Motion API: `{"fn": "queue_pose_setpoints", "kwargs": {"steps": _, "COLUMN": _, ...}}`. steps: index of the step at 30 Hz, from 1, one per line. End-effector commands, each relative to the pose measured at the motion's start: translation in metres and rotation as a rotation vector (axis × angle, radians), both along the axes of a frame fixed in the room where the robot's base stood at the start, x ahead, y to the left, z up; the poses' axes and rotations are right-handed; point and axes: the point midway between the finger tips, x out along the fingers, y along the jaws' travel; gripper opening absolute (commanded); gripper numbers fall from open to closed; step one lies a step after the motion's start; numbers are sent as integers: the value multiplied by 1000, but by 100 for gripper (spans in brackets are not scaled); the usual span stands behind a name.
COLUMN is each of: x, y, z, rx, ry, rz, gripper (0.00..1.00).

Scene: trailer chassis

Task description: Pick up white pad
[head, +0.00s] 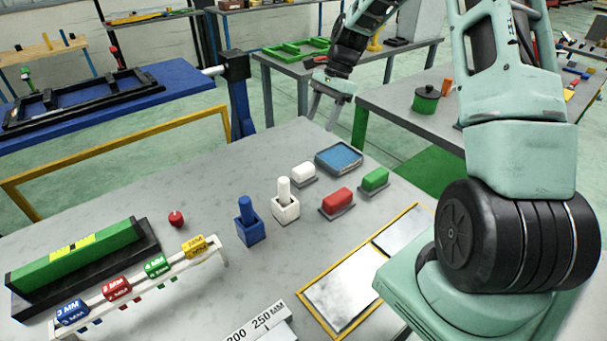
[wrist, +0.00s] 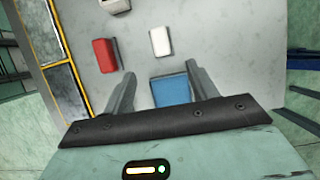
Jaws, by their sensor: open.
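The white pad (head: 304,174) is a small rounded block on the grey table, left of a blue tray in the head view. In the wrist view the white pad (wrist: 160,41) lies beyond my fingertips, roughly in line with the gap between them. My gripper (head: 326,112) is above the table's far side, behind the pad in the head view. In the wrist view my gripper (wrist: 160,74) is open, with nothing held between its fingers. The blue tray (wrist: 171,92) shows between the fingers, lower down.
A red pad (head: 337,202) and a green pad (head: 374,180) lie near the white pad. A white peg holder (head: 286,210) and a blue one (head: 250,230) stand upright to its left. A yellow-edged frame (head: 340,291) lies at the table's front right.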

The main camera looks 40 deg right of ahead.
Motion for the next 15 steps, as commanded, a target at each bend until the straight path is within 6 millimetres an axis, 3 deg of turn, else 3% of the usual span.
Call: {"fn": "queue_pose_setpoints", "kwargs": {"steps": 15, "x": -2, "y": 40, "z": -89, "rx": 2, "ry": 2, "rz": 5, "gripper": 58}}
